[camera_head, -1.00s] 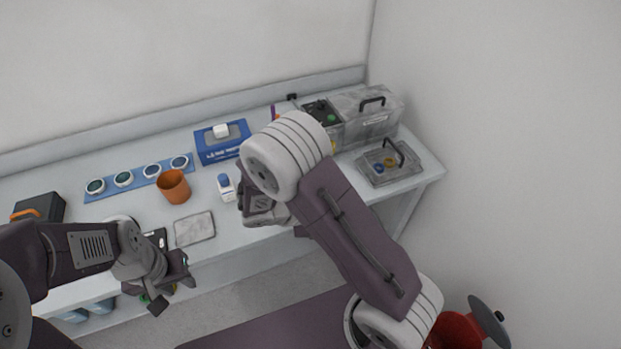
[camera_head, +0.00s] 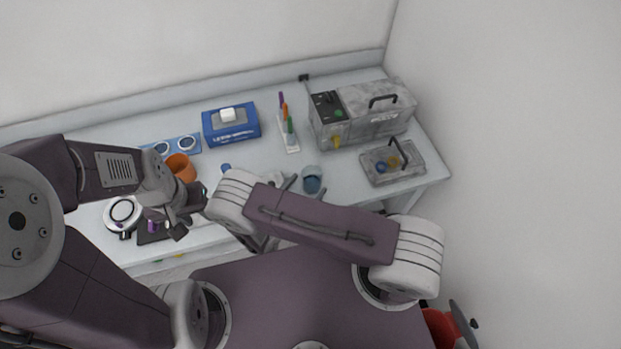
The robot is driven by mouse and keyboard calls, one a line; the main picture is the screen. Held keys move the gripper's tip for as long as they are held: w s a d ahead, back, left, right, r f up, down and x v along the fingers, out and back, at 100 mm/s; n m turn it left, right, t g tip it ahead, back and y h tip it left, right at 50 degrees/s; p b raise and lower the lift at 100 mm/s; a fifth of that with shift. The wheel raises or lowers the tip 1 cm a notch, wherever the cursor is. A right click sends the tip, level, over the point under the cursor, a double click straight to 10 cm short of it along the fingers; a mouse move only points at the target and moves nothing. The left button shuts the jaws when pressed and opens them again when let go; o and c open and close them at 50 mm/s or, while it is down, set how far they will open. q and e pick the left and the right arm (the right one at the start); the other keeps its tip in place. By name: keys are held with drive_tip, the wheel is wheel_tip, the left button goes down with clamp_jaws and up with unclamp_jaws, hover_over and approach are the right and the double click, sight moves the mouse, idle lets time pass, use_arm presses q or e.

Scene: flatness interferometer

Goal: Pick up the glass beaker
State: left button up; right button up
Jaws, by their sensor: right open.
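The glass beaker (camera_head: 312,181), a small clear vessel with blue in its lower part, stands upright on the bench right of the picture's middle. My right gripper (camera_head: 287,184) is open close to the left of the beaker, partly hidden behind my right forearm; whether it touches the glass cannot be told. My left gripper (camera_head: 190,212) is at the bench's front edge, left of the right arm, with its fingers apart and nothing seen between them.
An orange cup (camera_head: 180,166) stands beside the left gripper. Bare bench lies behind the beaker.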

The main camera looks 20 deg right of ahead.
sight(316, 174)
drive_tip(key=shift+w+d+f, duration=0.2)
drive_tip(key=shift+w+d, duration=0.1)
drive_tip(key=shift+d, duration=0.05)
drive_tip(key=p+x, duration=0.1)
drive_tip(key=x, duration=0.2)
drive_tip(key=shift+w+d, duration=0.2)
drive_tip(key=shift+p+x, duration=0.5)
drive_tip(key=shift+x, duration=0.7)
drive_tip(key=shift+w+a, duration=0.15)
drive_tip(key=shift+w, duration=0.1)
drive_tip(key=shift+f, duration=0.1)
drive_tip(key=c, duration=0.3)
drive_tip(key=shift+w+f, duration=0.1)
drive_tip(key=shift+w, duration=0.05)
drive_tip(key=c, duration=1.3)
use_arm(q)
drive_tip(key=shift+w+d+r, duration=0.35)
drive_tip(key=shift+r, duration=0.2)
drive_tip(key=shift+w+d+r, duration=0.3)
drive_tip(key=shift+r, duration=0.2)
